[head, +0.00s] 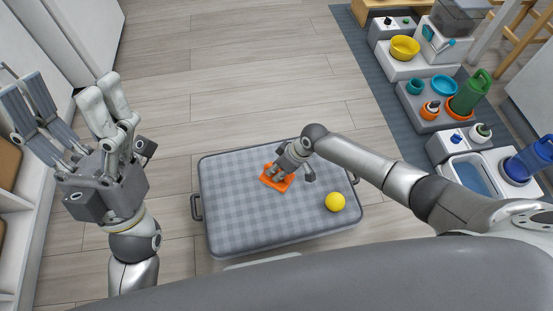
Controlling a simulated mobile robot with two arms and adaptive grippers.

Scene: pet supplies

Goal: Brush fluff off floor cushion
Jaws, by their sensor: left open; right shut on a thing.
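The floor cushion (236,207) is a grey checked rectangle with dark side handles, lying on the wood floor in the lower middle of the head view. My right gripper (278,175) is over the middle of the cushion, shut on a flat orange brush (285,185) that appears to rest on the checked top. The part of the brush under the gripper is hidden. No fluff can be made out on the cushion. A yellow ball (335,202) sits on the cushion's right side. My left gripper (75,105) is raised at the left, open and empty, apart from the cushion.
A blue-grey mat (358,50) on the right carries grey stands with a yellow bowl (404,48), teal bowls, a green watering can (470,92) and a blue jug (530,160). White shelving (30,180) stands at the left. The floor beyond the cushion is clear.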

